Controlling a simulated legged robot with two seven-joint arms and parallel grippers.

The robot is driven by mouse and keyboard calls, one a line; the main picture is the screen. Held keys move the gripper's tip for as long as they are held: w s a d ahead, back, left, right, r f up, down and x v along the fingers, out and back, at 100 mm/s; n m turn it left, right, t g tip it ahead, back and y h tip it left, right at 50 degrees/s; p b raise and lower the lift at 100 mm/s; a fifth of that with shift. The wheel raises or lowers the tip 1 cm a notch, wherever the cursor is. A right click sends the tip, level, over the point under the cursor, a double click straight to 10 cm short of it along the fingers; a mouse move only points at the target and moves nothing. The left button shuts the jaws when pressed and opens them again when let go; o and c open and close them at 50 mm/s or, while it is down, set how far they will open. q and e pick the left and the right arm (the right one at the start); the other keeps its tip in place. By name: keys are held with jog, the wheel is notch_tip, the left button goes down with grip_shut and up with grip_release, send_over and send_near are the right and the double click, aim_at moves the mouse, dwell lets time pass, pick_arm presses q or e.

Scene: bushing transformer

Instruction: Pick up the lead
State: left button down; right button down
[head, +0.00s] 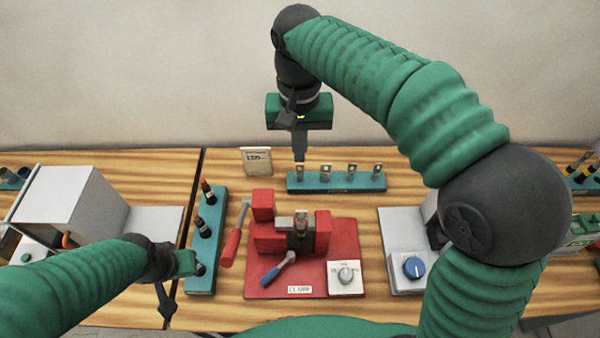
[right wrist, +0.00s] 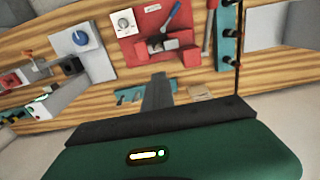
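Several small metal leads stand upright in a teal rack (head: 340,187) at the back of the table. The leftmost lead (head: 299,173) is directly below my right gripper (head: 299,152), which points straight down with its tip at or just above the lead's top. I cannot tell whether they touch. In the right wrist view the fingers (right wrist: 157,92) show as one grey block beside the rack (right wrist: 128,98), so their gap is hidden. Another metal piece (head: 301,220) stands in the red clamp (head: 265,238). My left gripper (head: 166,302) is low at the left, seen edge-on.
A small card (head: 256,162) stands left of the rack. A teal strip (head: 203,265) with dark bushings is at the left. A grey device with a blue knob (head: 414,267) stands right.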

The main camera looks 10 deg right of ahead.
jog(key=r, duration=0.2)
jog(key=s+r, duration=0.1)
jog(key=shift+d+r, duration=0.2)
jog(key=shift+r, duration=0.2)
jog(key=c, duration=2)
grip_release()
jog(key=shift+w+f, duration=0.1)
jog(key=shift+w, duration=0.1)
jog(key=o, duration=0.5)
jog(key=shift+w+a, duration=0.1)
jog(key=shift+w, duration=0.05)
jog(key=o, duration=0.9)
jog(key=shift+s, duration=0.2)
jog(key=shift+o, duration=0.8)
jog(key=shift+w, duration=0.1)
